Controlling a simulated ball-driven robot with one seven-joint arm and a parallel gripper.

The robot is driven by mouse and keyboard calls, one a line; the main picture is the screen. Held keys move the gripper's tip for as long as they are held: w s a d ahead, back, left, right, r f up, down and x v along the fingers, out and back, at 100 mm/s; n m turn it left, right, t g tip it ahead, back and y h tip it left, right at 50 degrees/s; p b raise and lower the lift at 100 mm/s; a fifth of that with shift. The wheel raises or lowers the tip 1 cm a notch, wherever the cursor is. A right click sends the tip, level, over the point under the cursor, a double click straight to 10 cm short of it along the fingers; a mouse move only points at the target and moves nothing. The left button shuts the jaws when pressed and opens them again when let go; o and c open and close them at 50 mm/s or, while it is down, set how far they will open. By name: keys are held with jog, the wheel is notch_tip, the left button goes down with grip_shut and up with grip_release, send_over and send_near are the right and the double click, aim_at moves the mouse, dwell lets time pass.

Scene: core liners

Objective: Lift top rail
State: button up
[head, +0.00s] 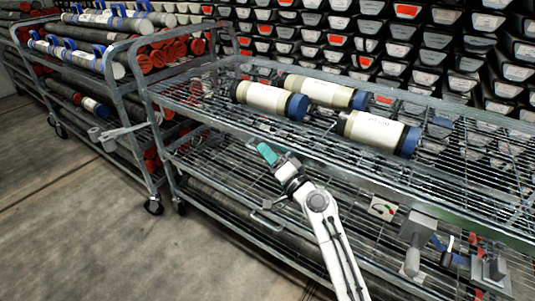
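A metal wire-shelf cart stands in front of me in the head view, and its upper shelf has a long front rail (470,217) that slants down to the right. I cannot tell for certain which bar is the top rail. My gripper (268,153) ends in a teal part just in front of the cart, below the upper shelf's front edge in the picture. It is too small to tell whether it is open or shut, or whether it touches the cart.
Several cream core liners with blue caps, such as one at the front right (375,131), lie on the upper shelf. A second cart (118,70) holding dark tubes stands at the left. Labelled bins (408,11) fill the back. Open floor (75,215) lies at the lower left.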

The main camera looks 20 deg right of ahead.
jog(key=shift+w, duration=0.1)
grip_shut()
dwell(0.4)
